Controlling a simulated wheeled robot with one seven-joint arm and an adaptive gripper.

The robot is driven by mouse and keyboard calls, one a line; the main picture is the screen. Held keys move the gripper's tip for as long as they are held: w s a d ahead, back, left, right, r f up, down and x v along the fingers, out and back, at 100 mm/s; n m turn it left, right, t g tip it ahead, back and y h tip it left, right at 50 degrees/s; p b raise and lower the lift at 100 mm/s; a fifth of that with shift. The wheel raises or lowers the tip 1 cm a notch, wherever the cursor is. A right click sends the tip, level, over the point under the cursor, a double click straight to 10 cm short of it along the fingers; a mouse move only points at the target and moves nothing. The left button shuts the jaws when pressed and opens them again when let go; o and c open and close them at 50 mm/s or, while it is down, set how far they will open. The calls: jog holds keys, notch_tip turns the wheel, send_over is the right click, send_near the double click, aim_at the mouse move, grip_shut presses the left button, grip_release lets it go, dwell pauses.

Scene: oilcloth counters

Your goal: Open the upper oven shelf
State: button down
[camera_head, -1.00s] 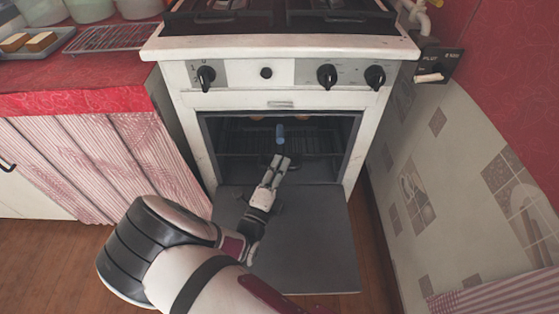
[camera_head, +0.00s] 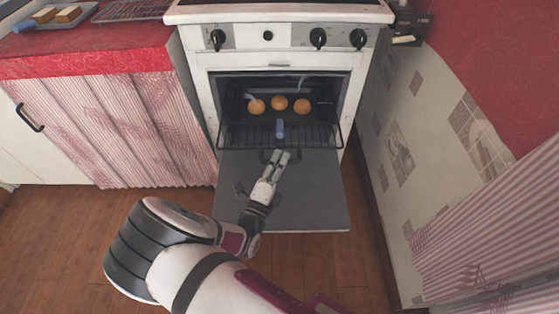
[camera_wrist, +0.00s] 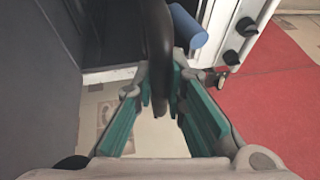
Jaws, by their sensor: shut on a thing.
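The oven (camera_head: 214,85) stands ahead with its door folded down flat. The upper oven shelf (camera_head: 235,135) is a dark wire rack, slid part way out over the door. Its dark handle loop (camera_head: 265,154) is at the front edge. My gripper (camera_head: 280,156) is at this handle. In the wrist view the dark handle (camera_wrist: 158,50) lies between the teal fingers of my gripper (camera_wrist: 160,95), which are shut on it. Three round golden buns (camera_head: 279,103) lie on the shelf. A blue cylinder (camera_head: 280,128) is near its front middle, also in the wrist view (camera_wrist: 187,27).
The lowered oven door (camera_head: 310,195) lies below the shelf. A red-topped counter (camera_head: 90,60) with a striped curtain is at left. A tiled wall (camera_head: 400,150) runs close along the right. Wooden floor (camera_head: 60,240) is open at the left front.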

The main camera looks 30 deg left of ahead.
jog(key=shift+s+a, duration=0.1)
jog(key=c, duration=1.6)
grip_release()
